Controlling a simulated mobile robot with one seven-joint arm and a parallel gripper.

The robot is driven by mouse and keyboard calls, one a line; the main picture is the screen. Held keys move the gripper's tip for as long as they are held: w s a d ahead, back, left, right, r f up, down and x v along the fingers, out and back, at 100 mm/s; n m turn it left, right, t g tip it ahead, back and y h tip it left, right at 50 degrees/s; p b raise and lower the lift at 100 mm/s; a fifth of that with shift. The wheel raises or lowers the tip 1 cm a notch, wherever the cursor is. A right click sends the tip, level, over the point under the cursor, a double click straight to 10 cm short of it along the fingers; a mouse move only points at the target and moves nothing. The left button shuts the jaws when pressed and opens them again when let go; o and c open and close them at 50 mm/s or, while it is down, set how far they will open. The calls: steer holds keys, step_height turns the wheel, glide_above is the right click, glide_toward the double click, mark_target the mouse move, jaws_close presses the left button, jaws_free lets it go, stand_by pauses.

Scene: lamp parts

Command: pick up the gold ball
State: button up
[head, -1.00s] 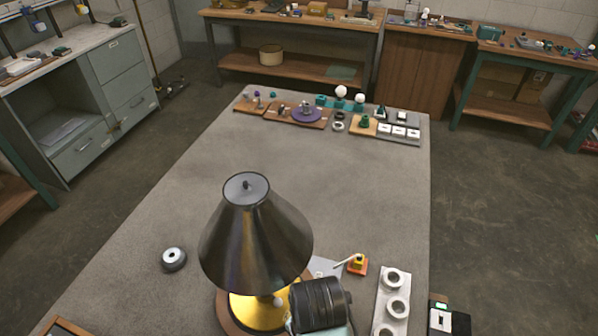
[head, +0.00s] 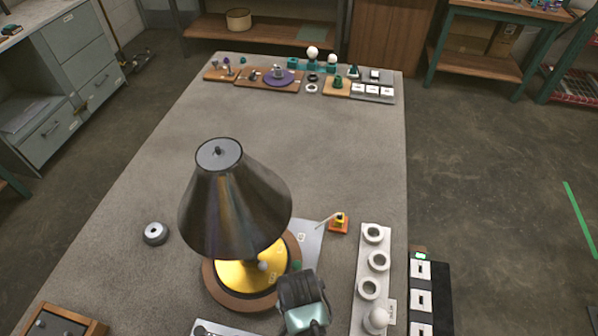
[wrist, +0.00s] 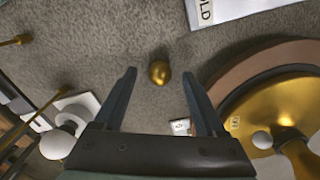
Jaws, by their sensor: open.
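The small gold ball (wrist: 159,72) lies on the grey tabletop in the wrist view. My gripper (wrist: 159,78) is open and empty, with its two dark fingers to the left and right of the ball's place in the picture. A gap shows on both sides of the ball. I cannot tell how high the fingertips are above the table. In the head view I do not make out the ball, and my arm's end, beside the lamp, covers part of the table there.
A lamp with a dark shade (head: 236,205) and gold base (head: 240,276) stands close by; the base (wrist: 262,105) is right of my gripper in the wrist view. A white rack (head: 371,262) is to the right. A grey ring-shaped part (head: 155,233) sits left. The table's middle is clear.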

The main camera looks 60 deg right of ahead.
steer(key=shift+f, duration=0.55)
jaws_close()
steer(key=shift+r, duration=0.1)
